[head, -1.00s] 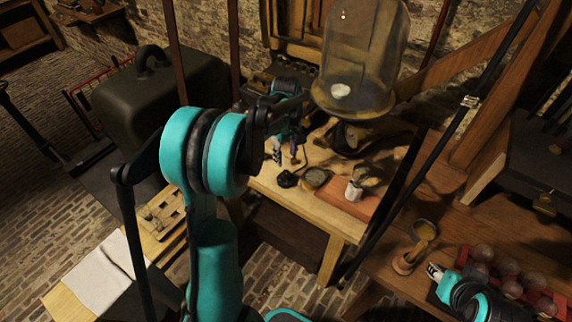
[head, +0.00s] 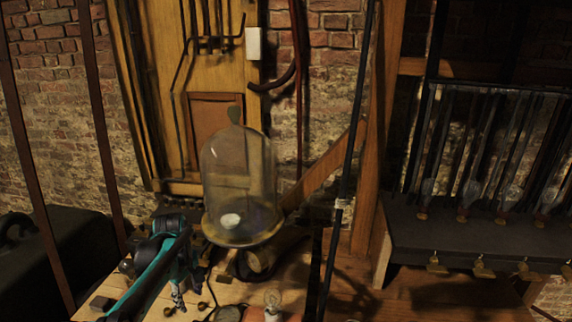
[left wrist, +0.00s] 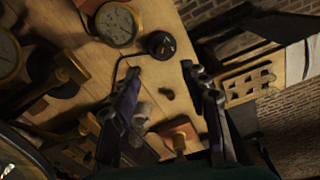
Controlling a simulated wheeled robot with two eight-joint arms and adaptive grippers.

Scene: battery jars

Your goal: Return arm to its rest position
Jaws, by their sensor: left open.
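My left gripper (head: 188,288) is over the wooden workbench at the lower left of the head view, at the end of my teal and black arm (head: 150,278). In the left wrist view its two fingers (left wrist: 160,72) are spread apart with nothing between them, above the pale bench top (left wrist: 168,68). A round dial gauge (left wrist: 116,24) and a small black round knob (left wrist: 160,44) lie just beyond the fingertips. My right gripper is not in view.
A glass bell jar (head: 238,185) stands right of my left arm. A dark shelf with hanging glass pieces (head: 470,225) is at the right. A black pole (head: 345,170) rises in front. A slotted wooden board (left wrist: 250,84) shows in the wrist view.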

